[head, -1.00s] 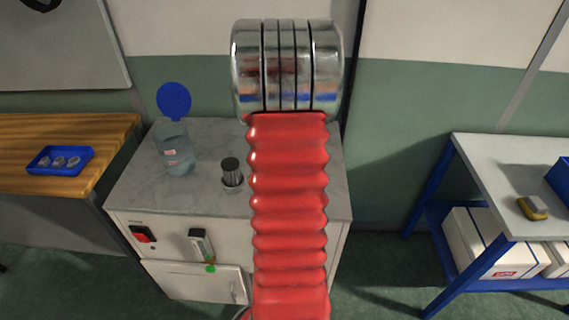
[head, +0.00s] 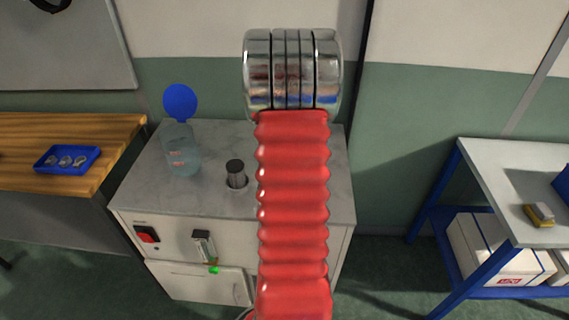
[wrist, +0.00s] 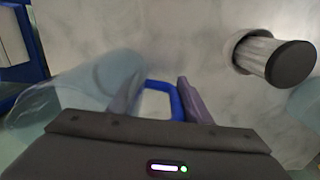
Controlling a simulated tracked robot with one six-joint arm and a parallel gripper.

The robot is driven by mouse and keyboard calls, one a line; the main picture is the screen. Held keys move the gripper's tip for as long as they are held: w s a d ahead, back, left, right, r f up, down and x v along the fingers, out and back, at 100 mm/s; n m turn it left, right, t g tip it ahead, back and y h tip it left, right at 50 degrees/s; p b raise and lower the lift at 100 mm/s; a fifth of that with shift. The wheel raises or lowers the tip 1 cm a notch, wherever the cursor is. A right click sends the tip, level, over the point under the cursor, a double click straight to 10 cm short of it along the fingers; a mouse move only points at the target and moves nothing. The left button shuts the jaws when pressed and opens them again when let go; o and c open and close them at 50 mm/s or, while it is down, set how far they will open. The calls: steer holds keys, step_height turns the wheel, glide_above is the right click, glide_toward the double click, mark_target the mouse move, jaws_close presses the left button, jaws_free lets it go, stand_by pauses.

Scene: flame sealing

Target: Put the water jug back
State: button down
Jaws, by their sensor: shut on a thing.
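The water jug (wrist: 70,100) is clear and pale blue with a blue handle (wrist: 158,87). It shows in the wrist view at left, partly hidden by my gripper's dark body. My gripper (wrist: 156,98) has purple fingers and is shut on that handle. The pale marble top lies behind the jug; I cannot tell whether the jug touches it. In the head view my red and chrome arm hides both gripper and jug.
The marble-topped cabinet (head: 210,140) carries a clear bottle with a round blue lid (head: 180,103) and a dark-capped burner (head: 236,172), also in the wrist view (wrist: 290,62). A wooden bench (head: 110,130) stands left, a blue-framed cart (head: 520,165) right.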

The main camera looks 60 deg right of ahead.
steer(key=shift+f, duration=0.1)
steer(key=c, duration=0.9)
jaws_free()
steer(key=shift+c, duration=0.2)
step_height(320, 180, up, 12)
steer(key=shift+r, duration=0.15)
stand_by(0.4)
